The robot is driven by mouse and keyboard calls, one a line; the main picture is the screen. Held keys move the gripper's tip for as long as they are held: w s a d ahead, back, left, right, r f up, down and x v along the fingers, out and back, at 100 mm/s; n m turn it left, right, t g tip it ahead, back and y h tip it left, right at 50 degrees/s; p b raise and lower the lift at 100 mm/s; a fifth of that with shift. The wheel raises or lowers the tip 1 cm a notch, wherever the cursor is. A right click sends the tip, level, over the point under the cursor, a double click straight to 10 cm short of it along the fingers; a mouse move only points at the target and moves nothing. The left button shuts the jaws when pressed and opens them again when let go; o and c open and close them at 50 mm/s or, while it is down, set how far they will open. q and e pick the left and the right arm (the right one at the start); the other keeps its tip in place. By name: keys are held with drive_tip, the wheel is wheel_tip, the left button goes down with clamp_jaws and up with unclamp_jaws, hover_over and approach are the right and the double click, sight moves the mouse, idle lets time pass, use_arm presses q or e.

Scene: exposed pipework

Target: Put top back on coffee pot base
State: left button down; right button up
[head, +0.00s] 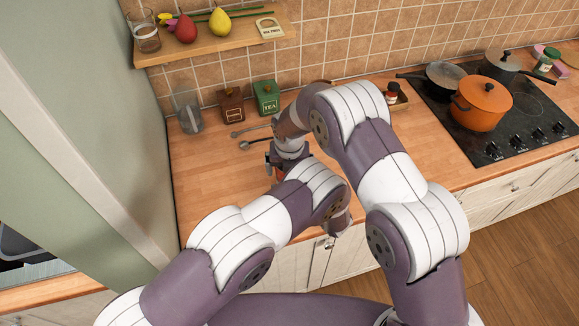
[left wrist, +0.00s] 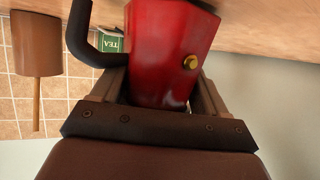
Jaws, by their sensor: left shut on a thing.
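In the left wrist view, which looks upside down, my left gripper (left wrist: 157,85) is shut on the red coffee pot base (left wrist: 170,45). One finger is on each side of it. It has a brass-coloured knob, and a black handle (left wrist: 78,35) shows beside it. In the head view the pot is almost wholly hidden behind my arms, and so is my left gripper. My right gripper (head: 272,160) is over the counter, close above the place where the pot is. I cannot tell whether it is open or shut. I cannot make out the pot top.
Wooden counter (head: 205,175) is clear at left. An orange pot (head: 481,105) sits on the stove at right. A shelf (head: 215,38) hangs above.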

drive_tip(key=shift+r, duration=0.1)
drive_tip(key=shift+r, duration=2.35)
use_arm(q)
drive_tip(key=shift+s+r, duration=0.1)
use_arm(e)
wheel_tip(320, 180, up, 10)
drive_tip(key=s, duration=0.2)
drive_tip(key=f, duration=0.4)
drive_tip(key=w+f, duration=0.1)
drive_tip(key=f, duration=0.7)
drive_tip(key=shift+w, duration=0.4)
